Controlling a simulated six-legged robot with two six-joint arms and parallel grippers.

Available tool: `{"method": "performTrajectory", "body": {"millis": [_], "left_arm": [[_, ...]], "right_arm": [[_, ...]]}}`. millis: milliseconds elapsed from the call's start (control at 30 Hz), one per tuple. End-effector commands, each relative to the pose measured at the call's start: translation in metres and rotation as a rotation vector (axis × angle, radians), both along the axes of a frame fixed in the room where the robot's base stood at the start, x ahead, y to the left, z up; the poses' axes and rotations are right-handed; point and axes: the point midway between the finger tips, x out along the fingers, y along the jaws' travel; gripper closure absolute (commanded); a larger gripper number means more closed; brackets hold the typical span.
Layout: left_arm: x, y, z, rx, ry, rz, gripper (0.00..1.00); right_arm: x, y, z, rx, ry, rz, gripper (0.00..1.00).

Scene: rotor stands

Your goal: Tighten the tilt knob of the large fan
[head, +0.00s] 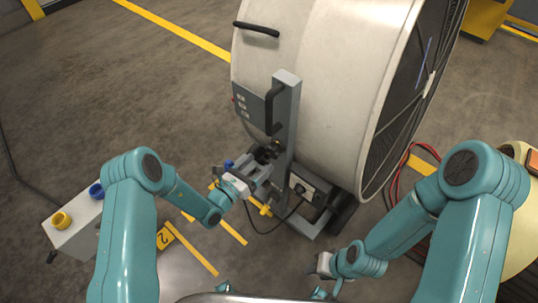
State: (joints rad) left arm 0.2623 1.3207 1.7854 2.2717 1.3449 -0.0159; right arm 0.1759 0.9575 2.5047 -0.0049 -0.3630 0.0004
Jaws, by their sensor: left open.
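The large fan (318,75) is a big pale drum with a dark grille on its right side. A grey upright bracket (287,110) with a black handle stands against its near side. A small dark knob-like part (275,145) shows low on the bracket; I take it as the tilt knob, but it is partly hidden. My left gripper (262,168) is open, close beside this part at its lower left. I cannot tell whether they touch. My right gripper (322,265) is low in the view, away from the knob, its jaws unclear.
A grey control box (304,188) with a black cable sits at the bracket's foot. A pale box (75,228) with yellow and blue buttons stands at the left. Red cables (393,172) lie right of the fan. Open concrete floor with yellow lines lies at upper left.

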Motion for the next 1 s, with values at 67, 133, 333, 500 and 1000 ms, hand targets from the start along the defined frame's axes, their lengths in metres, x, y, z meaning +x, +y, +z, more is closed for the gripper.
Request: {"method": "performTrajectory", "body": {"millis": [67,133,333,500,1000], "left_arm": [[0.014,-0.012,-0.001,0.0,-0.003,-0.002,0.2],[0.024,-0.02,0.0,0.001,-0.004,-0.001,0.2],[0.043,-0.034,-0.001,0.0,0.0,0.0,0.2],[0.047,-0.037,0.0,0.0,0.001,0.003,0.2],[0.047,-0.037,0.0,0.0,0.001,0.003,0.77]], "right_arm": [[0.0,0.0,-0.002,0.0,0.0,0.0,0.57],[0.0,0.0,-0.003,0.0,0.0,0.0,0.57],[0.0,0.0,-0.005,0.0,0.0,0.0,0.57],[0.0,0.0,-0.005,0.0,0.0,0.0,0.57],[0.0,0.0,-0.005,0.0,0.0,0.0,0.57]]}}
